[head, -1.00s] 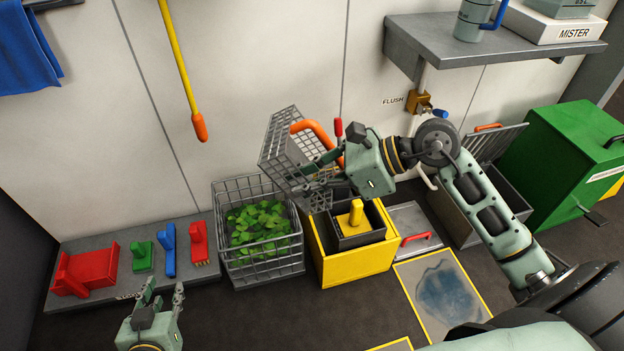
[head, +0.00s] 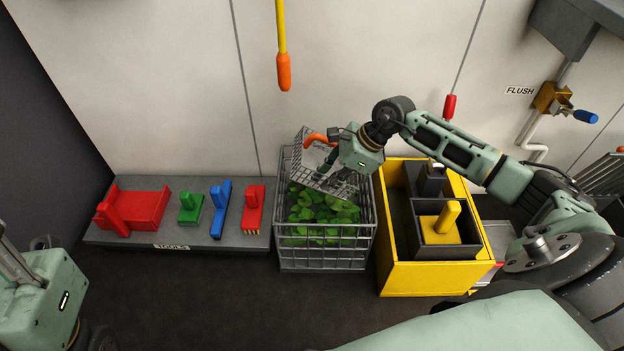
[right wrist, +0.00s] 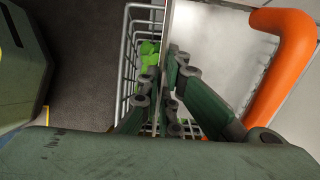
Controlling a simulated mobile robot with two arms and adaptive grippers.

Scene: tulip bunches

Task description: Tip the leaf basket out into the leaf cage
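The leaf basket (head: 304,152) is grey mesh with an orange handle (head: 318,139). It is tilted over the leaf cage (head: 322,262), an open-topped grey wire box on the floor. Green leaves (head: 318,208) lie in the cage; I see none in the visible part of the basket. My right gripper (head: 334,182) is shut on the basket, partly hiding it. In the right wrist view, its fingers (right wrist: 168,105) are close together beside the orange handle (right wrist: 280,70). My left gripper (head: 18,265) is at the left edge, partly cut off and away from both.
A yellow box (head: 435,279) with dark bins stands right of the cage. A tool shelf (head: 150,236) with red, green and blue tools is left of it. A yellow pole (head: 281,35) with an orange end hangs above. The floor in front is clear.

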